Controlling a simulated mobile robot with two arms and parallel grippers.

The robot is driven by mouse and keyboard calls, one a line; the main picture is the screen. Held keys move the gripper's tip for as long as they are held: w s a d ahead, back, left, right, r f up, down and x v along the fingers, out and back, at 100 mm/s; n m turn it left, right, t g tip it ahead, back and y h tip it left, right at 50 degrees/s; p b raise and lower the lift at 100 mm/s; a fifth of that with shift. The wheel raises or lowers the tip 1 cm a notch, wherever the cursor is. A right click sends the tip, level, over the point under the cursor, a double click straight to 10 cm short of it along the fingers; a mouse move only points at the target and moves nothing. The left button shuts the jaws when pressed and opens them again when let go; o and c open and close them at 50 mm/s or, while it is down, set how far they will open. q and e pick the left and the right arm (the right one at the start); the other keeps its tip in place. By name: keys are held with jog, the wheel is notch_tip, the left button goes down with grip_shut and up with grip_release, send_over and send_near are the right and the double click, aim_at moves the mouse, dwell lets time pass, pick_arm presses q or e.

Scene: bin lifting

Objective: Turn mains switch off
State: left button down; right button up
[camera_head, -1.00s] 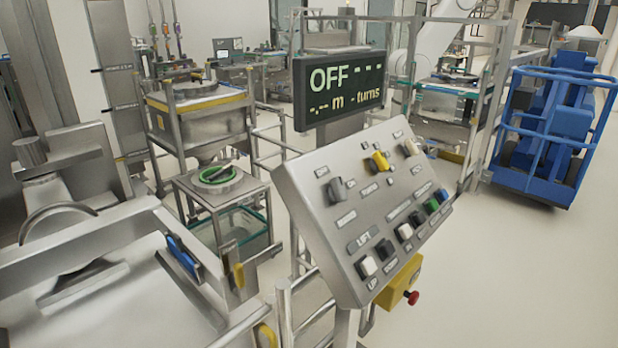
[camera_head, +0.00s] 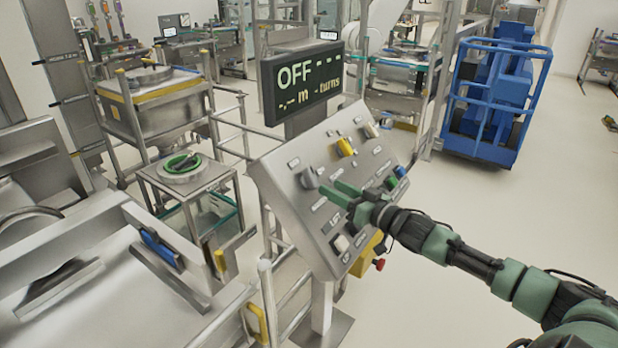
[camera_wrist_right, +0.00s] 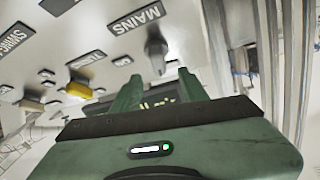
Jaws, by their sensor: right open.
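The mains switch is a grey rotary knob (camera_head: 308,178) at the upper left of the tilted metal control panel (camera_head: 275,185). In the right wrist view the mains knob (camera_wrist_right: 156,50) sits beside the MAINS label (camera_wrist_right: 136,19). My right gripper (camera_head: 328,187) is open and empty, with its green fingers pointing at the knob. In the right wrist view the right gripper (camera_wrist_right: 160,77) has the knob just beyond its fingertips, roughly in line with the gap. I cannot tell any contact. The display (camera_head: 308,82) above the panel reads OFF. My left gripper is out of view.
A yellow knob (camera_head: 345,147) and a light knob (camera_head: 370,130) stand further along the panel. My right arm covers part of the lower button row. A red button (camera_head: 379,264) juts out below.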

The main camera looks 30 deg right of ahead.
aim_at(315, 179)
jog(key=shift+p+x, duration=0.8)
jog(key=shift+x, duration=2.75)
jog(key=shift+f, duration=0.1)
